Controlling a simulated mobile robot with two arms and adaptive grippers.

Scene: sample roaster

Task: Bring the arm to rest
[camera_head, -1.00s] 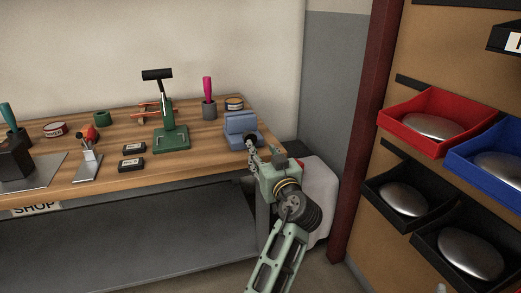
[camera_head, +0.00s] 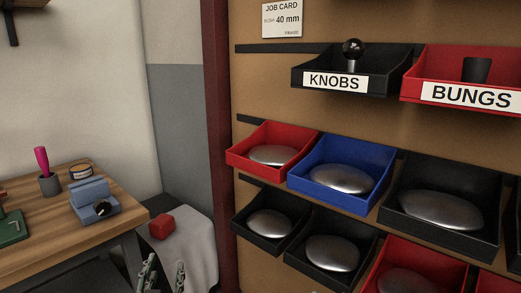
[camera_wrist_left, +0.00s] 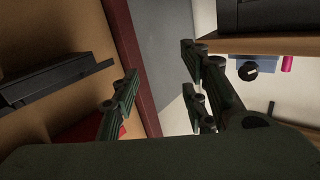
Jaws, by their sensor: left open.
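My left gripper (camera_head: 165,268) shows only by its green fingertips at the bottom edge of the head view, in front of the white covered bin. It also shows in the left wrist view (camera_wrist_left: 160,75), where its fingers stand apart with nothing between them. A blue block fixture (camera_head: 92,200) with a black round knob (camera_head: 102,209) sits at the right end of the wooden bench (camera_head: 60,232), clear of the gripper. The fixture also shows in the left wrist view (camera_wrist_left: 240,62). The rest of my left arm and my right gripper are out of the head view.
A rack with a red bin (camera_head: 240,158), a blue bin (camera_head: 300,183) and several black bins stands at the right. A dark red post (camera_head: 216,130) borders it. A red block (camera_head: 161,226) lies on the white bin (camera_head: 195,240) beside the bench.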

